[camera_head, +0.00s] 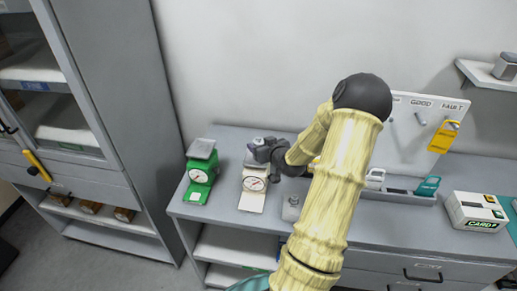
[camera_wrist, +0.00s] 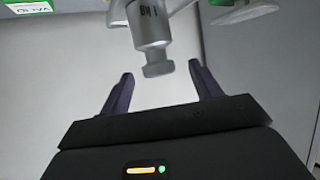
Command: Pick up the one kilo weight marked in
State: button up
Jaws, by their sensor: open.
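My gripper (camera_head: 264,153) is at the white scale (camera_head: 252,200) in the head view, level with its pan. In the wrist view my gripper (camera_wrist: 161,70) is open, with its two dark fingers spread apart. A grey metal weight (camera_wrist: 151,28) shows ahead, its narrow knob (camera_wrist: 158,70) between the fingertips with a gap on each side. Dark marks are on its body, but I cannot read them surely. In the head view my gripper partly hides the scale's top. Another grey weight (camera_head: 291,208) stands on the table right of the scale, partly beside my arm.
A green scale (camera_head: 200,178) stands left of the white one. A board (camera_head: 412,130) with a yellow tag (camera_head: 443,137) stands behind, right of my arm. A white and green box (camera_head: 476,211) sits at the right. A grey cabinet (camera_head: 130,80) stands left.

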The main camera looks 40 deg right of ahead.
aim_at(260, 142)
jog(key=shift+p+x, duration=0.7)
jog(key=shift+x, duration=1.15)
jog(key=shift+d, duration=0.1)
